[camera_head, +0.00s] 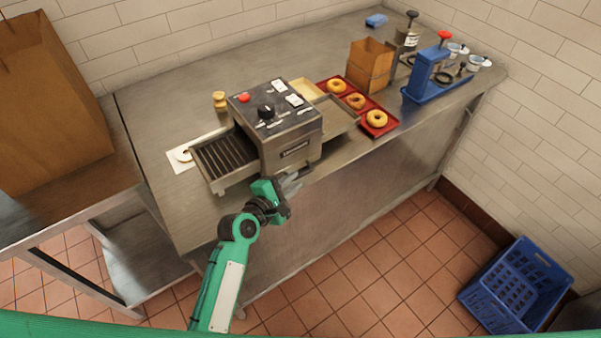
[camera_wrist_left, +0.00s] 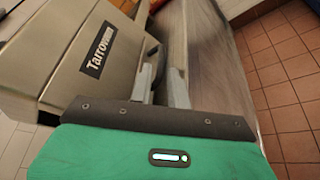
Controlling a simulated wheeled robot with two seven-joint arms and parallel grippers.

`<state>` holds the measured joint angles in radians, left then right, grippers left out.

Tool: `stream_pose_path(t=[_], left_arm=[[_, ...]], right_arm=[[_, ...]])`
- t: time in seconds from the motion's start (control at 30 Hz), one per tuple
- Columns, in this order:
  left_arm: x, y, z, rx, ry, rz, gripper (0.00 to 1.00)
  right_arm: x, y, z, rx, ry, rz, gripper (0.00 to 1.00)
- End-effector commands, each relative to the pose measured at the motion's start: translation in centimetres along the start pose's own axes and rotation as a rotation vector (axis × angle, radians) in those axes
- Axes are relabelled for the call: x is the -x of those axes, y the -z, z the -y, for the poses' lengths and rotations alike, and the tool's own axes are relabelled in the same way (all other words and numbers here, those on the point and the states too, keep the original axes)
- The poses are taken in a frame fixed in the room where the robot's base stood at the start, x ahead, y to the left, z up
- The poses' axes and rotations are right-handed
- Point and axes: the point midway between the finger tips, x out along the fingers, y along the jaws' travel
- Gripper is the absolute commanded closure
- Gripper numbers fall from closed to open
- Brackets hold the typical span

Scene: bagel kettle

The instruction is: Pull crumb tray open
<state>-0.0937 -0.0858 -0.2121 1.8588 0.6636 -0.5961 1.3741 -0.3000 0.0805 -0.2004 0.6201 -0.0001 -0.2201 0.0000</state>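The steel bagel machine (camera_head: 290,137), with a dark name plate, stands near the counter's front edge. It also fills the upper left of the left wrist view (camera_wrist_left: 75,60). The crumb tray cannot be made out clearly; a dark curved handle (camera_wrist_left: 157,66) shows low on the machine's front in the left wrist view. My left gripper (camera_head: 297,180) is at the machine's lower front, by the counter edge. In the left wrist view its two grey fingers (camera_wrist_left: 162,82) stand apart, with the handle between or just beyond their tips. Contact cannot be told. My right gripper is not in view.
A slatted conveyor (camera_head: 226,158) juts from the machine's left side. Red trays with bagels (camera_head: 376,121), a cardboard box (camera_head: 370,66) and a blue stand (camera_head: 427,76) are to the right. A blue crate (camera_head: 517,287) is on the floor. The space before the counter is clear.

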Motion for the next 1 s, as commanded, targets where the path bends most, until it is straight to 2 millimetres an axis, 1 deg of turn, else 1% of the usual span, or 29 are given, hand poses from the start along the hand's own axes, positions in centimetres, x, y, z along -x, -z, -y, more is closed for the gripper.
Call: stream_pose_path(t=[0.03, 0.1, 0.3, 0.43, 0.67, 0.7, 0.77, 1.0], left_arm=[[-0.9, -0.1, -0.2, 0.000, 0.000, 0.000, 0.82], [-1.9, 0.0, -0.1, 0.000, 0.000, 0.000, 0.82], [-3.7, 0.0, -0.1, 0.000, -0.001, 0.000, 0.82], [-4.0, 0.0, 0.0, 0.000, 0.000, -0.001, 0.82], [-4.1, 0.0, 0.0, 0.000, 0.000, -0.001, 0.82], [-4.1, 0.0, 0.0, 0.000, 0.000, -0.001, 0.90], [-4.1, 0.0, 0.0, 0.000, 0.000, -0.001, 1.00], [-3.9, 0.1, 0.1, 0.001, 0.002, -0.002, 1.00]], right_arm=[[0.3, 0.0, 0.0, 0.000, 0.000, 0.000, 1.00], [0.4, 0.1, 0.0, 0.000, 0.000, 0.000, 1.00], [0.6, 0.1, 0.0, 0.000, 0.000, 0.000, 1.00], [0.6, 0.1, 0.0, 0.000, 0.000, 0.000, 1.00], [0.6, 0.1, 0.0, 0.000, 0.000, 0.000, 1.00], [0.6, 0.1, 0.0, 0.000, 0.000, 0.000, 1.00], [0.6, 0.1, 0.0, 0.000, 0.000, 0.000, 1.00], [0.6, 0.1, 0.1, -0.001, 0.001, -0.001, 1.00]])
